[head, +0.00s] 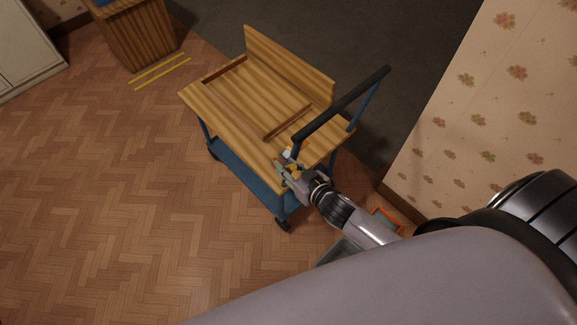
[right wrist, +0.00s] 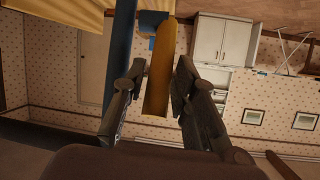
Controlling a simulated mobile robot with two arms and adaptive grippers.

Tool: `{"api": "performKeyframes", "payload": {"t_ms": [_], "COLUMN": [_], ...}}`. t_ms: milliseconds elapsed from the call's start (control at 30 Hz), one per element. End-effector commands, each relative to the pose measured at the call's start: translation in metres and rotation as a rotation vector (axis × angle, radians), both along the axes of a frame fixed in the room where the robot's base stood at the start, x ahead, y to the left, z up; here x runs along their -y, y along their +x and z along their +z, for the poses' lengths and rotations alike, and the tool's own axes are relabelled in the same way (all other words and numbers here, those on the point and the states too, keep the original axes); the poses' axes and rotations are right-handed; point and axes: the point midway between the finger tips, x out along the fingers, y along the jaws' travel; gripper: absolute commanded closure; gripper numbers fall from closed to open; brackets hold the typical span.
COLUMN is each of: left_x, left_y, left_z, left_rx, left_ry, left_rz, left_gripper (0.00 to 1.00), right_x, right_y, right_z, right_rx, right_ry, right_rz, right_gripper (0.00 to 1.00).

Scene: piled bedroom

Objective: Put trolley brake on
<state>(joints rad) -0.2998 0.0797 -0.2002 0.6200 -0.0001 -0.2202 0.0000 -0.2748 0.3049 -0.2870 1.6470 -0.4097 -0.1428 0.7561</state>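The trolley has a wooden top (head: 225,98), blue legs and a black push handle (head: 345,103) in the head view. My right gripper (head: 285,167) is at the trolley's near end, by the foot of the handle. In the right wrist view a yellow-orange lever (right wrist: 161,75) stands between the two fingers of the right gripper (right wrist: 160,78). The fingers are open, one on each side, with narrow gaps visible. A blue trolley post (right wrist: 119,65) is left of the lever. My left gripper is not in view.
A flowered wall (head: 490,100) is right of the trolley. A grey tray (head: 343,251) and an orange-rimmed item (head: 387,219) lie partly behind my right arm. A wooden cabinet (head: 140,38) stands at the back left. The parquet floor (head: 110,200) at left is clear.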

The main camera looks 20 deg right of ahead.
Motion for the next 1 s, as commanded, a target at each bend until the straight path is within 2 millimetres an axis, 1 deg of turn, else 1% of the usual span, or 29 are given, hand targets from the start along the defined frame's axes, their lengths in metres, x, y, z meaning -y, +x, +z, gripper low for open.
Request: {"api": "performKeyframes", "payload": {"t_ms": [133,167,533,1000], "left_x": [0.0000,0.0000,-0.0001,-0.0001], "left_y": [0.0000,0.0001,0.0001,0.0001], "left_z": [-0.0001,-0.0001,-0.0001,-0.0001], "left_rx": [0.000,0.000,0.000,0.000], "left_ry": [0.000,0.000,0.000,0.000], "left_rz": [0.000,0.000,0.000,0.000], "left_gripper": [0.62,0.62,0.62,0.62], "right_x": [-0.0001,-0.0001,-0.0004,-0.0010], "right_y": [-0.0003,-0.0003,-0.0007,-0.0009], "right_z": [-0.0001,-0.0001,0.0000,-0.0001], "right_rx": [0.000,0.000,0.000,-0.001], "right_ry": [0.000,0.000,0.000,0.001], "right_rz": [0.000,0.000,0.001,0.002], "right_gripper": [0.74,0.75,1.00,1.00]}}
